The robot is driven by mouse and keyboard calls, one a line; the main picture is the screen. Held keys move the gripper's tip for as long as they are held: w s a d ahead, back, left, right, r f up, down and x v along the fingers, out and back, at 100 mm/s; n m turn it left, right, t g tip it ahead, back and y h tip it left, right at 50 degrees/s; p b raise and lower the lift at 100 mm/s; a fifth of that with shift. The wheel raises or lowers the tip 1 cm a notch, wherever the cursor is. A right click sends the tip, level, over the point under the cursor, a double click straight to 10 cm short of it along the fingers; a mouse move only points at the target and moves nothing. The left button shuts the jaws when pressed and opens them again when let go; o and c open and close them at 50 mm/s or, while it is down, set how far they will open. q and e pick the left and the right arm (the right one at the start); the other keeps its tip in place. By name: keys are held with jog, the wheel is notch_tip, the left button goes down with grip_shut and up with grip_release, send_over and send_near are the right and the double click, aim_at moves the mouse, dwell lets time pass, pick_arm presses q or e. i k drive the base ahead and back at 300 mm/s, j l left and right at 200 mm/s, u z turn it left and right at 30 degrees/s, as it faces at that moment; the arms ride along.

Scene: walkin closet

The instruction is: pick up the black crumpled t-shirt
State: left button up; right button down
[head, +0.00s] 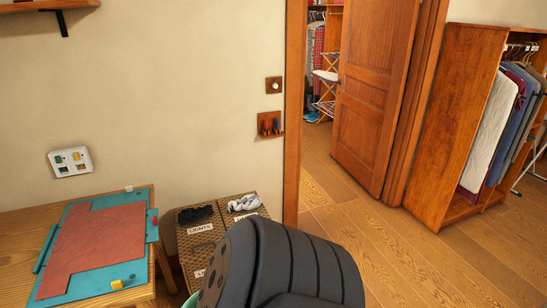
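A small black crumpled cloth (195,214), which looks like the black t-shirt, lies on top of the left part of a woven brown hamper (205,240). The hamper has a "LIGHTS" label on its front and stands against the wall. A white-grey crumpled cloth (244,203) lies on the right part of the hamper top, apart from the black one. A large dark grey arm link of mine fills the bottom centre and hides the hamper's lower right. Neither gripper shows, and nothing is seen touching the black cloth.
A doorway with a wooden door (375,95) stands right of the hamper. A clothes rack cabinet (462,120) is at far right. Wooden floor (440,265) is clear at right.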

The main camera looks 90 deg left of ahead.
aim_at(189, 215)
jog(key=u, duration=0.45)
jog(key=l+u, duration=0.1)
jog(key=u, duration=0.35)
jog(key=i+u, duration=0.1)
jog(key=u, duration=0.35)
jog(key=l+u, duration=0.1)
jog(key=u, duration=0.35)
jog(key=l+u, duration=0.1)
jog(key=u, duration=0.75)
jog(key=l+u, duration=0.15)
jog(key=u, duration=0.75)
jog(key=i+l+u, duration=0.1)
jog(key=l, duration=0.25)
jog(key=i, duration=0.1)
